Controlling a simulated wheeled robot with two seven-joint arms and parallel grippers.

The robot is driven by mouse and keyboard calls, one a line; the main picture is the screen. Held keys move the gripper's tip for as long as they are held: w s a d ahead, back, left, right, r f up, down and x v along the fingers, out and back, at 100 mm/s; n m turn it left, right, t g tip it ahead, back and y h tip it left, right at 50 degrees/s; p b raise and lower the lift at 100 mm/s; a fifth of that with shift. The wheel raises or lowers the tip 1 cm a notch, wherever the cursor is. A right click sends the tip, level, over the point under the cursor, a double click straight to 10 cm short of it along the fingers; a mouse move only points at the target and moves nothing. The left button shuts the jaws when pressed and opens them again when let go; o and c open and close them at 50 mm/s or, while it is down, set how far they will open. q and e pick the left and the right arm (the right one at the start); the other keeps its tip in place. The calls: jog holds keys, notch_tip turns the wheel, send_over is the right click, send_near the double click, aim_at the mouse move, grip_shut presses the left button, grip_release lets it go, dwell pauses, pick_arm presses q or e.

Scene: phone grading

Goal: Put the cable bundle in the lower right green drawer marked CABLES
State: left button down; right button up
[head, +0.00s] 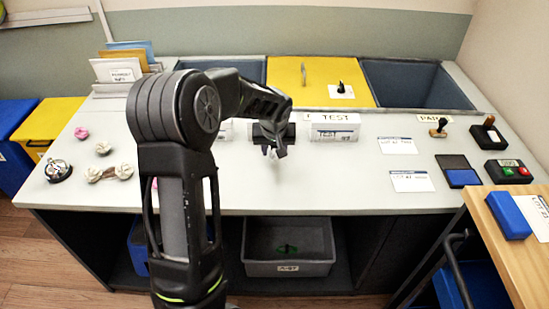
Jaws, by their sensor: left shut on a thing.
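My left arm rises from the bottom and hides part of the table. No green drawer marked CABLES shows in this view. My right gripper is not in view.
The TEST box (334,132) stands beside the gripper. Several small pink and cream items and a bell (58,171) are at left. Stamps, pads and cards are at right. A grey bin (290,268) sits below. A wooden surface (505,238) is at lower right.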

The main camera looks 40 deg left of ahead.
aim_at(274, 159)
pick_arm(q)
jog(key=shift+f, duration=1.85)
jog(key=shift+f, duration=0.25)
jog(key=c, duration=0.9)
grip_release()
jog(key=shift+r, duration=0.1)
jog(key=shift+o, duration=0.2)
jog(key=shift+r, duration=0.1)
jog(key=shift+r, duration=0.2)
jog(key=v, duration=1.1)
jog(key=shift+s+r, duration=0.15)
jog(key=shift+r, duration=0.2)
